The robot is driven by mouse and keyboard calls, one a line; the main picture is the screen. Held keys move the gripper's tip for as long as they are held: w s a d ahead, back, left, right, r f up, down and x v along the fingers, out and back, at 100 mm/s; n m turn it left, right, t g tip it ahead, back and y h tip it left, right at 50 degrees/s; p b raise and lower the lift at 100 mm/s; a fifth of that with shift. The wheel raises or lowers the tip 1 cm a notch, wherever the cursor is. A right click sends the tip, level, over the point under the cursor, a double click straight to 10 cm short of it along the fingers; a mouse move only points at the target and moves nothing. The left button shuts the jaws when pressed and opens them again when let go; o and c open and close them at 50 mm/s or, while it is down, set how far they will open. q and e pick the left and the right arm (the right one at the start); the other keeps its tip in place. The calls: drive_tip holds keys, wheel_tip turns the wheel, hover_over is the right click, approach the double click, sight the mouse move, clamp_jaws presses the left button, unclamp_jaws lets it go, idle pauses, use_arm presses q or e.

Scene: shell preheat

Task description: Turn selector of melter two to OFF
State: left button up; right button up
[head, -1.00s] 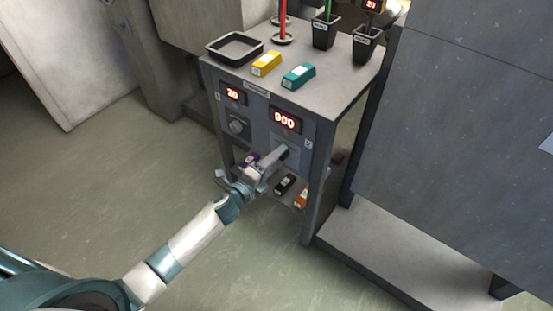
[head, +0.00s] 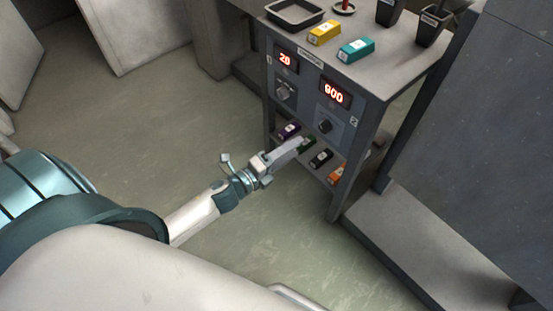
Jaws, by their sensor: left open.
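The selector of melter two (head: 325,126) is a dark knob on the right half of the grey cabinet front, under a red display (head: 334,93) that reads 600. I cannot tell which marking the knob points to. The selector of melter one (head: 284,93) is a grey knob to its left, under a display (head: 286,60) reading 20. My left gripper (head: 301,144) is open, below and left of the melter two knob, apart from it. My right gripper is out of view.
The cabinet top holds a black tray (head: 271,14), a yellow block (head: 325,33), a teal block (head: 356,49) and dark cups (head: 431,30). Small bars lie on the lower shelf, including a black one (head: 320,159). A large grey unit (head: 480,150) stands to the right. The floor at left is clear.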

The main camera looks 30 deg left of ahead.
use_arm(q)
drive_tip(key=shift+v, duration=2.65)
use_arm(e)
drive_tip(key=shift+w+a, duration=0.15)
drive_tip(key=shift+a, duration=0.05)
use_arm(q)
drive_tip(key=s+a+f+n+g+y, duration=0.2)
drive_tip(key=s+f+n+g+y, duration=0.45)
drive_tip(key=n, duration=0.85)
drive_tip(key=s+d+f+n+g+h, duration=0.1)
drive_tip(key=s+d+f+n+g, duration=0.2)
drive_tip(key=s, duration=0.5)
drive_tip(key=s+d+f+n+g+h, duration=0.1)
drive_tip(key=s+d+f+n+g, duration=0.2)
drive_tip(key=s, duration=0.6)
wheel_tip(320, 180, down, 15)
drive_tip(key=w+d+t+p, duration=0.1)
drive_tip(key=d+p, duration=0.1)
drive_tip(key=p, duration=1)
drive_tip(key=shift+w+f+n+t, duration=0.2)
drive_tip(key=shift+f+n+t, duration=0.05)
drive_tip(key=shift+n+t, duration=0.1)
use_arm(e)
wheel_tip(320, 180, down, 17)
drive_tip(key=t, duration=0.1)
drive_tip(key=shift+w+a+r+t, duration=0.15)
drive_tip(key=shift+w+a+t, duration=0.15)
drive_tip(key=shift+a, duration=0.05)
